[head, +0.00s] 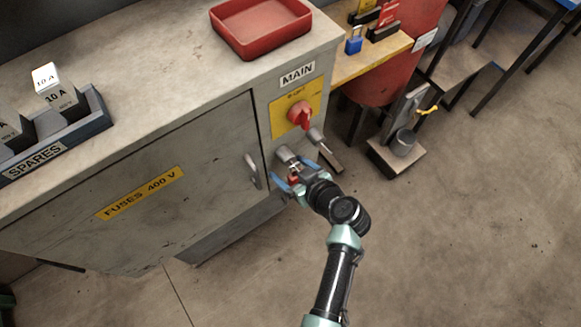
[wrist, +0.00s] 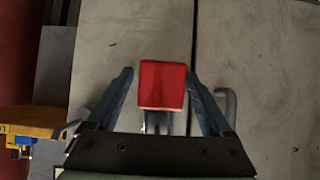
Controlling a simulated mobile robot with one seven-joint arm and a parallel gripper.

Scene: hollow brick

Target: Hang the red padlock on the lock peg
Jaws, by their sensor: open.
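The red padlock (wrist: 162,84) sits between the two blue fingers of my gripper (wrist: 160,75) in the wrist view. The fingers are spread, with a clear gap on its left and a narrow one on its right. Its grey shackle shows in part below the body. In the head view my gripper (head: 296,175) is at the cabinet's right front, below the red rotary switch (head: 300,115). Only a little red of the padlock shows there. A grey fitting (head: 287,156), possibly the lock peg, is just above the fingers; whether the shackle is around it cannot be told.
The grey cabinet (head: 200,150) has a door handle (head: 252,171) close left of my gripper. A grey lever (head: 325,150) sticks out on the right. A red tray (head: 262,24) and a SPARES box (head: 95,108) are on top. A blue padlock (head: 354,42) is on the wooden shelf.

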